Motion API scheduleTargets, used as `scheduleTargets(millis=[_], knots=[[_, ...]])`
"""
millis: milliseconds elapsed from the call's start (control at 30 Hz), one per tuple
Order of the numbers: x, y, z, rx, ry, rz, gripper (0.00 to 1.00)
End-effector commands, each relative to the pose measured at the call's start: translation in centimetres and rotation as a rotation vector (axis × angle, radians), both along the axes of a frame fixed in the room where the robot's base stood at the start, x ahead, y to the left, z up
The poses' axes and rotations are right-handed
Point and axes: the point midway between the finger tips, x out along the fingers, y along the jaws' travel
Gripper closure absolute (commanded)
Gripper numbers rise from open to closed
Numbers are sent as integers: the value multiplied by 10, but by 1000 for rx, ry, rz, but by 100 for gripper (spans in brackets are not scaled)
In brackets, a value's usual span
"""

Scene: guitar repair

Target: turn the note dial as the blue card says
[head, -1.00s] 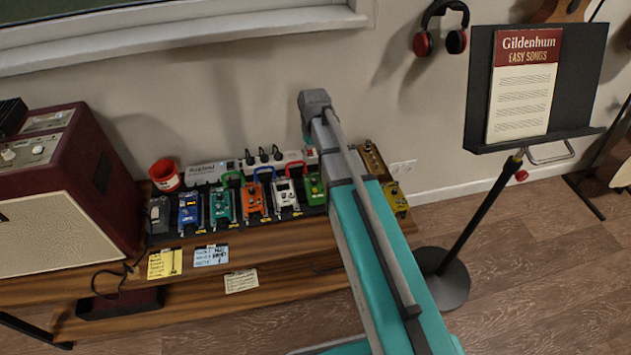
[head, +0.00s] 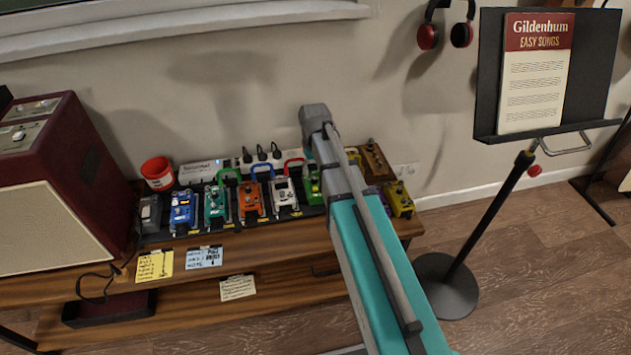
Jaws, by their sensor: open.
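The blue card (head: 204,257) hangs at the front edge of the wooden bench (head: 190,290); its handwriting is too small to read. My teal and grey arm crosses in front of the right end of the row. My gripper is not in view.
A yellow card (head: 155,265) and a cream card (head: 237,287) flank the blue one. A music stand (head: 462,240) stands right of the bench. Floor shows at lower right.

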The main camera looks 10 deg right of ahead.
Motion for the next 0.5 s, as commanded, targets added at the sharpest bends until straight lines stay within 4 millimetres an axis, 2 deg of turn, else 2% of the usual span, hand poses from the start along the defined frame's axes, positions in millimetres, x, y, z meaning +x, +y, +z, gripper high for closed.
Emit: scheduleTargets(millis=[33, 200, 500], knots=[[0, 0, -8, 0, 0, 0, 37], [0, 0, -21, 0, 0, 0, 37], [0, -1, -37, 0, 0, -1, 37]])
